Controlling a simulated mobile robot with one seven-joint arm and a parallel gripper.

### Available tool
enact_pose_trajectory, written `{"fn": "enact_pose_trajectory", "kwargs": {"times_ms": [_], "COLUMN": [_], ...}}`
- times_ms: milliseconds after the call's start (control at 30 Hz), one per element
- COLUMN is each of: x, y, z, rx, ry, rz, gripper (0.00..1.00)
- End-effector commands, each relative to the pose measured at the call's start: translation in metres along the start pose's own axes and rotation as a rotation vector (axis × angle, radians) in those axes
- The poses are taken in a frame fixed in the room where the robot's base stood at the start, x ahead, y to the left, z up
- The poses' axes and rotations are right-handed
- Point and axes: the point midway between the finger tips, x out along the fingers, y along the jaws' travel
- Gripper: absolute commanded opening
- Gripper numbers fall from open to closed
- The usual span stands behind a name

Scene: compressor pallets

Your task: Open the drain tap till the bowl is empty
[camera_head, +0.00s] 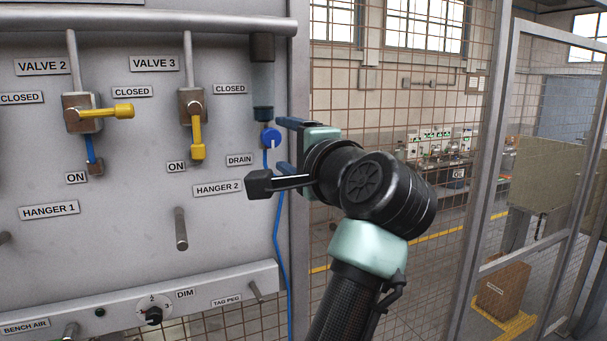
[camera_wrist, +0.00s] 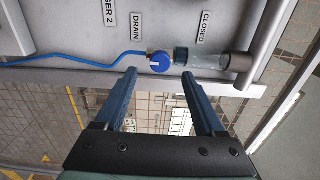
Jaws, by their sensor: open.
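The drain tap is a round blue knob (camera_head: 270,138) with a white mark, beneath the clear bowl (camera_head: 263,88) beside the DRAIN label (camera_head: 240,160). In the wrist view the knob (camera_wrist: 160,62) lies just beyond the fingertips, between their lines. The bowl (camera_wrist: 205,60) there looks like a clear cylinder with dark ends; I cannot tell how much liquid is in it. A blue hose (camera_head: 276,230) runs down from the tap. My gripper (camera_wrist: 160,75) is open and empty, facing the panel; it also shows beside the tap in the head view (camera_head: 283,146).
Valve 2's yellow handle (camera_head: 112,111) points sideways and valve 3's yellow handle (camera_head: 197,140) points down. Hanger pegs (camera_head: 181,228) and a lower rail with a DIM knob (camera_head: 152,311) stick out. A mesh fence (camera_head: 450,180) stands right of the panel.

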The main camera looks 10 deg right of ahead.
Motion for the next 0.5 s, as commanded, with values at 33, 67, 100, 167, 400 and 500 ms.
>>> {"fn": "enact_pose_trajectory", "kwargs": {"times_ms": [33,67,100,167,400,500], "x": [-0.013,-0.019,-0.028,-0.039,-0.066,-0.069], "y": [0.006,0.006,0.005,0.004,0.001,0.000], "z": [-0.001,-0.001,-0.001,-0.001,0.000,0.000], "rx": [-0.002,-0.003,-0.002,-0.002,0.000,0.001], "ry": [0.003,0.003,0.003,0.002,-0.001,-0.001], "rz": [-0.005,-0.006,-0.006,-0.005,-0.002,-0.001], "gripper": [0.71,0.71,0.71,0.71,0.71,0.71]}}
